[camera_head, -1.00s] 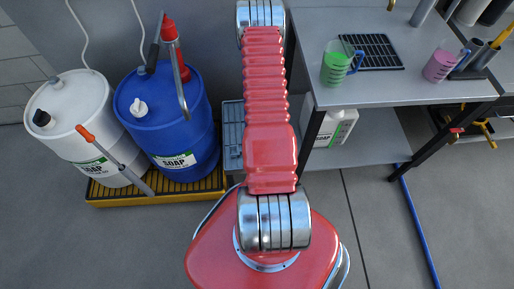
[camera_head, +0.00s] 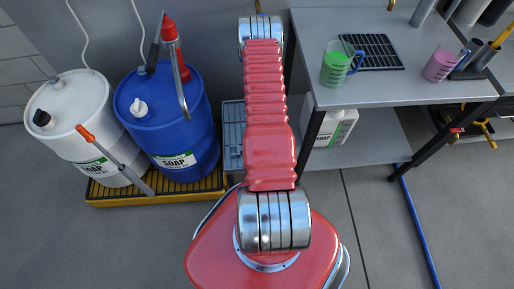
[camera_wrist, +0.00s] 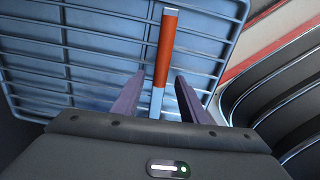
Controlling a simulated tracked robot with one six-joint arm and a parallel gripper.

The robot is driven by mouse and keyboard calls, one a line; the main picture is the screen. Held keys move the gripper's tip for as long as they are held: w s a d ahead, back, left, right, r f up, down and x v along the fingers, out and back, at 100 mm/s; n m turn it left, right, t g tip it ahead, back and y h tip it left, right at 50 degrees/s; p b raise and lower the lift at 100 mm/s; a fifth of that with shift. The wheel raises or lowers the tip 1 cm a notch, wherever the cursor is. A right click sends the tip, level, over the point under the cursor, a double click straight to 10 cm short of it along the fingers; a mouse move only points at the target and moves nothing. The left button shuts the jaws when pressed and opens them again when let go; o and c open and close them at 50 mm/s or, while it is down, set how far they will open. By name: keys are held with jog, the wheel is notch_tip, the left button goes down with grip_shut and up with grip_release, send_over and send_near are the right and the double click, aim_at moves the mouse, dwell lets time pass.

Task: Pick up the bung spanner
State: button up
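In the wrist view a slim tool with an orange-brown grip and bare metal ends, apparently the bung spanner (camera_wrist: 166,48), lies over a blue-grey ribbed crate or lid (camera_wrist: 98,62). My gripper (camera_wrist: 160,79) is open, with its two dark purple fingers apart. The tool's lower metal end shows between the fingers, and neither finger appears to touch it. The height gap between fingers and tool cannot be told. In the head view my arm hides the gripper and this tool; part of the grey crate (camera_head: 232,128) shows beside the arm.
A white drum (camera_head: 72,115) and a blue soap drum (camera_head: 185,125) stand on a yellow-edged pallet (camera_head: 150,195) at left. Another orange-handled bar (camera_head: 118,163) leans there. A metal table (camera_head: 420,85) with jugs stands at right. Dark curved ribs (camera_wrist: 285,105) lie close right of my gripper.

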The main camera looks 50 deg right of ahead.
grip_shut()
dwell(0.4)
dwell(0.4)
notch_tip(320, 180, up, 18)
dwell(0.8)
dwell(0.4)
